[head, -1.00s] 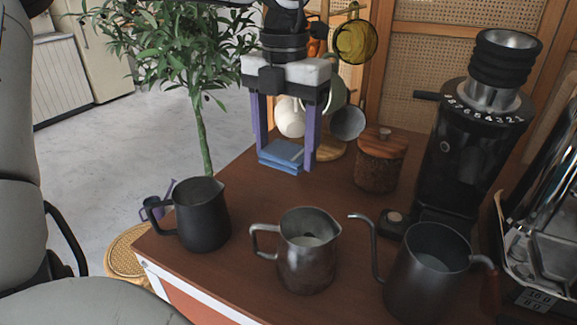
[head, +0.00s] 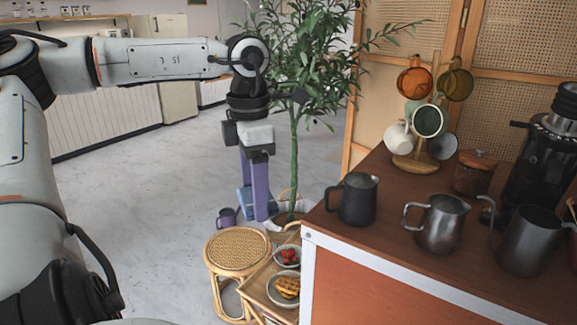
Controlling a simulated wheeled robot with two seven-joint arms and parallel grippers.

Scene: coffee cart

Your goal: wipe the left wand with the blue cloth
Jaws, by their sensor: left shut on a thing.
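My left gripper (head: 254,208) reaches in from the left, with its purple fingers pointing down. It is shut on the blue cloth (head: 244,201), of which a folded part shows at the fingertips. The cloth hangs in the air to the left of the cart, with the floor behind it. The left wand is not in this view. My right gripper is not in view.
The cart top (head: 390,215) bears a dark pitcher (head: 357,200), a steel pitcher (head: 441,225), a kettle (head: 528,242), a mug tree (head: 413,163) and a grinder (head: 545,170). A plant (head: 294,165) and a rattan stool (head: 237,248) stand beside the cart.

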